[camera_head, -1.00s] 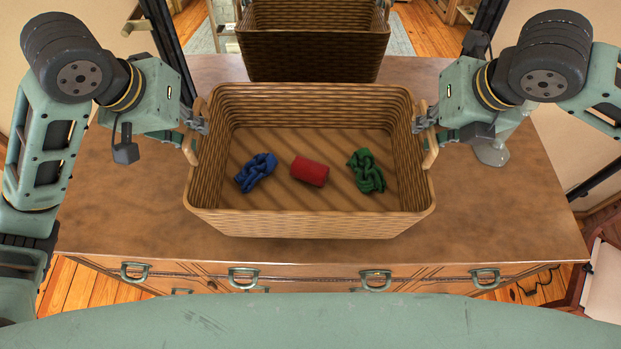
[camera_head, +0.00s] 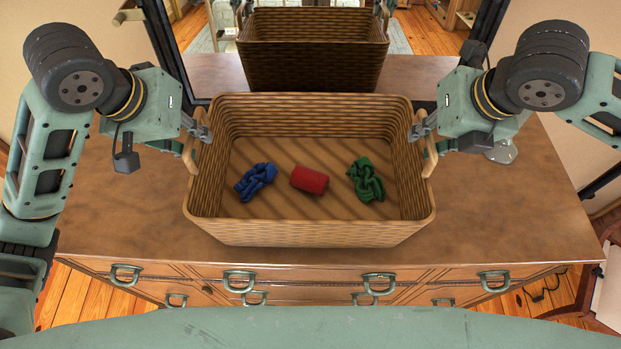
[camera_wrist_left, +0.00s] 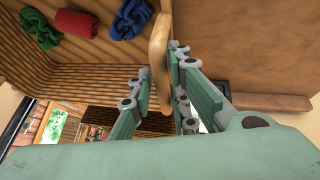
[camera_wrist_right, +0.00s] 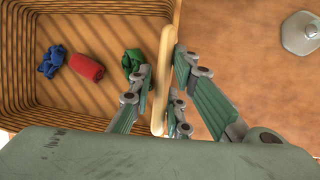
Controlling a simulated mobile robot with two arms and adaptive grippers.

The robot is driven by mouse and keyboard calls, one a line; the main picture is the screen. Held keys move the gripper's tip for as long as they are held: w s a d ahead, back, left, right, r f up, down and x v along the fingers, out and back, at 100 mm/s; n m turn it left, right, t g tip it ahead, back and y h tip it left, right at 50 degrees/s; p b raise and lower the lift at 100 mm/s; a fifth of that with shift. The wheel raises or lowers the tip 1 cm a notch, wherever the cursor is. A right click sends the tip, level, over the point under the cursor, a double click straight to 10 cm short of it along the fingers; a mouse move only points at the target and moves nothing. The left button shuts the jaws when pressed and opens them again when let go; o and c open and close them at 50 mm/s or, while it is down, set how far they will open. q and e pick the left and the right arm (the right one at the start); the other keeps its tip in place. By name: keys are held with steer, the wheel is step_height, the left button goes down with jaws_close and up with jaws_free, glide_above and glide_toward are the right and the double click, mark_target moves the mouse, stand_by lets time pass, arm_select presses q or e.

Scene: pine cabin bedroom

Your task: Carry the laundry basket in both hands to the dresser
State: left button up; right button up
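The laundry basket (camera_head: 310,233), a tan woven box with light wooden handles, is over the dresser top (camera_head: 510,215), level and near its front edge. I cannot tell whether its base touches the wood. Inside lie a blue knotted cloth (camera_head: 256,181), a red rolled cloth (camera_head: 309,179) and a green knotted cloth (camera_head: 367,180). My left gripper (camera_head: 200,132) is shut on the left handle, which shows between its fingers in the left wrist view (camera_wrist_left: 159,62). My right gripper (camera_head: 424,128) is shut on the right handle, also between the fingers in the right wrist view (camera_wrist_right: 161,80).
A mirror behind the dresser reflects the basket (camera_head: 312,60). A grey round-based object (camera_head: 501,151) stands on the dresser right of the basket, behind my right gripper; its base also shows in the right wrist view (camera_wrist_right: 300,33).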

arm_select(q)
steer(key=shift+o, duration=1)
steer(key=shift+a, duration=0.1)
arm_select(e)
steer(key=shift+o, duration=1)
arm_select(q)
steer(key=shift+r, duration=0.1)
arm_select(e)
steer(key=shift+d, duration=0.1)
steer(key=shift+r, duration=0.15)
arm_select(q)
steer(key=v, duration=1.1)
steer(key=shift+s+r, duration=0.2)
steer(key=shift+r, duration=0.15)
arm_select(e)
steer(key=v, duration=1.1)
steer(key=shift+s+r, duration=0.15)
steer(key=shift+r, duration=0.2)
arm_select(q)
steer(key=shift+a, duration=0.15)
